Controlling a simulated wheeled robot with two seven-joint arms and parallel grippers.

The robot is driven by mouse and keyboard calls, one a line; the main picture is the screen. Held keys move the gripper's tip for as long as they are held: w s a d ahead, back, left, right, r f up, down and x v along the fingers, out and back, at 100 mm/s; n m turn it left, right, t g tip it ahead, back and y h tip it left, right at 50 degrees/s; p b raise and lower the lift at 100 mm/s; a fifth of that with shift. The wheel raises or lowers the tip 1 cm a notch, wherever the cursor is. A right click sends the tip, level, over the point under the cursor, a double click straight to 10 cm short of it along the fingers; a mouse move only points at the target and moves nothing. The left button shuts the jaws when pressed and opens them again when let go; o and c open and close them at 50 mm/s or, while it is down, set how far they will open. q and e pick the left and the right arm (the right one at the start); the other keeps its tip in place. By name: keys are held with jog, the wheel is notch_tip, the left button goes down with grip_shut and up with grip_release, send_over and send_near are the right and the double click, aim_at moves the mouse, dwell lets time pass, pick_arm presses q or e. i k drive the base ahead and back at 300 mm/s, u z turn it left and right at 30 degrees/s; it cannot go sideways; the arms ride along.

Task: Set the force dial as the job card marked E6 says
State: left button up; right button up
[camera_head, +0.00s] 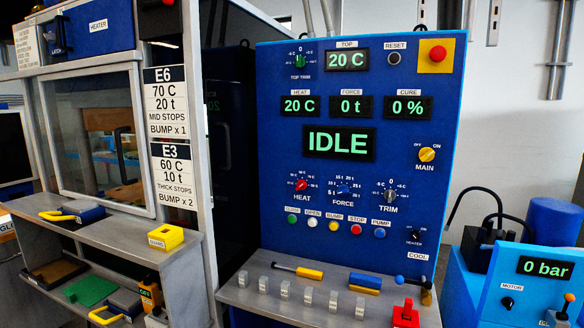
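The force dial (344,189) is a small blue knob in the middle of the blue control panel (270,150), under the IDLE screen (339,143). Tonne marks are printed around it; its exact pointer position is too small to read. The force display (351,106) reads 0 t. The job card marked E6 (166,102) is on the post left of the panel. It reads 70 C, 20 t, MID STOPS, BUMP x 1. Neither of my grippers is in view.
The red heat dial (301,185) and the dark trim dial (390,195) flank the force dial. Several push buttons sit below. A grey shelf (330,285) with tools juts out under the panel. Job card E3 (172,176) hangs below E6. The panel front is unobstructed.

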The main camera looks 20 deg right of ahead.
aim_at(343, 189)
jog(key=k, duration=0.6)
jog(key=z, duration=1)
jog(key=i, duration=1)
jog(key=z, duration=1.15)
